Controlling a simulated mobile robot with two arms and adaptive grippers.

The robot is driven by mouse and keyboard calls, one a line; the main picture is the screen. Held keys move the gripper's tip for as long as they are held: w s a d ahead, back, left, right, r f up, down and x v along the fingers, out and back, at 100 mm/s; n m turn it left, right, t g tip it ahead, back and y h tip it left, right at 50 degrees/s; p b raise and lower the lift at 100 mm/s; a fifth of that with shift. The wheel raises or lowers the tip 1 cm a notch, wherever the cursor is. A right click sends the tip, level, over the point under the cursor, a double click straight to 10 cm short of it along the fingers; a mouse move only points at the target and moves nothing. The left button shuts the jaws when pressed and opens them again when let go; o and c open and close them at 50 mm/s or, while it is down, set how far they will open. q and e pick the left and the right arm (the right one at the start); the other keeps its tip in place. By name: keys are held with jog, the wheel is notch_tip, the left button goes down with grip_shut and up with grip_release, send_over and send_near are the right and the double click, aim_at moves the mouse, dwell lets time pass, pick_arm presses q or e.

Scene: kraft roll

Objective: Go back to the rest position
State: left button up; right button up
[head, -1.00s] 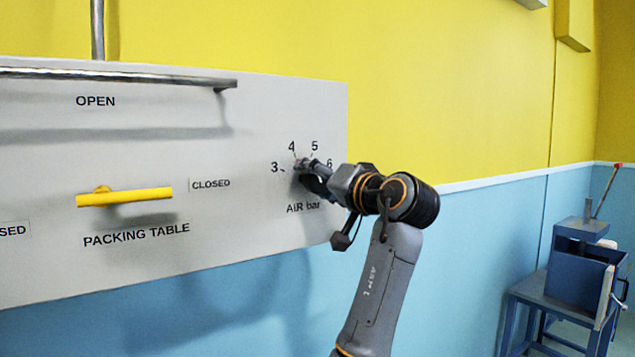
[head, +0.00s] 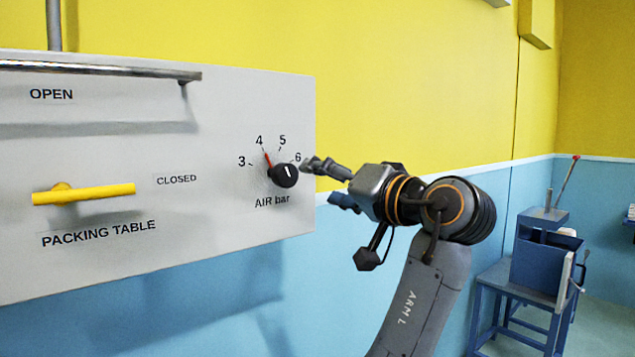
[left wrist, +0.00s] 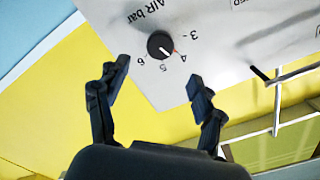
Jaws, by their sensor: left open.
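My left gripper (head: 322,182) is open and empty, to the right of the black AIR bar knob (head: 284,175) and apart from it. The knob sits on the grey panel (head: 225,215), with a red mark near the 4 and a white line on its face. In the left wrist view the two fingers (left wrist: 158,78) are spread apart, and the knob (left wrist: 160,44) shows beyond them with nothing between the tips. My right gripper is not in view.
A yellow lever handle (head: 95,194) lies level on the panel, left of the knob. A metal bar (head: 110,69) runs along the panel above it. A blue stand with a box (head: 540,260) is at the right. The yellow and blue wall lies behind.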

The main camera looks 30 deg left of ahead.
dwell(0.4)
